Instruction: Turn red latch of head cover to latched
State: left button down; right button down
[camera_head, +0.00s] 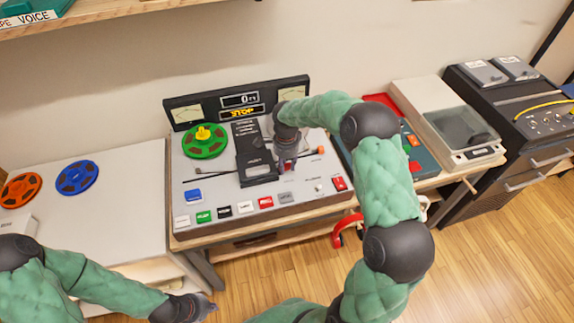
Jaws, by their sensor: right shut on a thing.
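The head cover (258,173) is a dark block with a pale label, in the middle of the tape machine's grey top. A small red part, which I take as the red latch (289,167), shows at my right gripper (287,165), just right of the cover. My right gripper points down and is shut on it; the fingers and wrist hide most of the latch, so its turn angle is unclear. My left gripper (204,307) is low in front of the machine's left end, away from it; its fingers are too small to tell open or shut.
A green reel (205,142) sits left of the cover. Coloured buttons line the machine's front, including a red button (265,202). A display panel (240,101) stands behind. Orange and blue reels (77,177) lie on the left table. My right arm crosses the machine's right side.

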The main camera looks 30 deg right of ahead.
jog(key=shift+m, duration=0.6)
jog(key=shift+w, duration=0.1)
jog(key=c, duration=0.9)
grip_release()
jog(key=shift+c, duration=0.2)
jog(key=shift+a, duration=0.1)
